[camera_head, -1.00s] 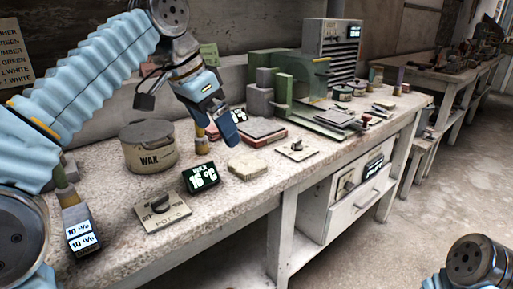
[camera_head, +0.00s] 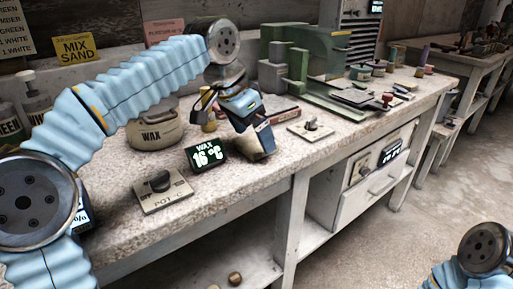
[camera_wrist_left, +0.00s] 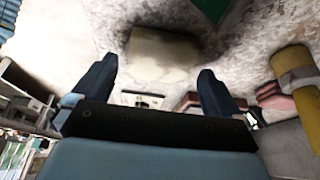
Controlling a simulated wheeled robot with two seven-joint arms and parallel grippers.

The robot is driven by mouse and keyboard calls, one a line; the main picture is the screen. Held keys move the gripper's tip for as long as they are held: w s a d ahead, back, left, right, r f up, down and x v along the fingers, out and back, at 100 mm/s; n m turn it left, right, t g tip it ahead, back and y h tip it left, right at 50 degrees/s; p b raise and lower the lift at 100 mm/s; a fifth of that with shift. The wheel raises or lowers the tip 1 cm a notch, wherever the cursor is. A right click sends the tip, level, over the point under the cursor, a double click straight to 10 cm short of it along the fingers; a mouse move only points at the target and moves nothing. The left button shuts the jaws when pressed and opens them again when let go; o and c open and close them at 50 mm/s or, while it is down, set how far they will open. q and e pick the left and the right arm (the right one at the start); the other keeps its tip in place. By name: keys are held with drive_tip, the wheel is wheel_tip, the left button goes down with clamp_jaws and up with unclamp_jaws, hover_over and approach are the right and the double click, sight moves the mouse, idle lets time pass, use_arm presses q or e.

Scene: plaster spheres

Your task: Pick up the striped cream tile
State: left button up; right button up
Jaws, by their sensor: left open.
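The cream tile (camera_wrist_left: 165,50) lies flat on the bench in the left wrist view, just beyond and between my left fingertips. Its surface is blurred there and I cannot make out stripes. My right gripper is out of view; only part of that arm shows at lower right.
The black WAX display (camera_head: 205,153) stands just left of the gripper, with a POT switch plate (camera_head: 163,191) nearer. A WAX pot (camera_head: 155,128) stands behind. Another switch plate (camera_head: 311,130) lies to the right. The bench's front edge is close.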

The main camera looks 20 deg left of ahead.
use_arm(q)
drive_tip(key=shift+x, duration=0.95)
drive_tip(key=shift+a, duration=0.1)
drive_tip(key=c, duration=1.1)
drive_tip(key=shift+r, duration=0.1)
drive_tip(key=shift+c, duration=0.6)
drive_tip(key=shift+r, duration=0.1)
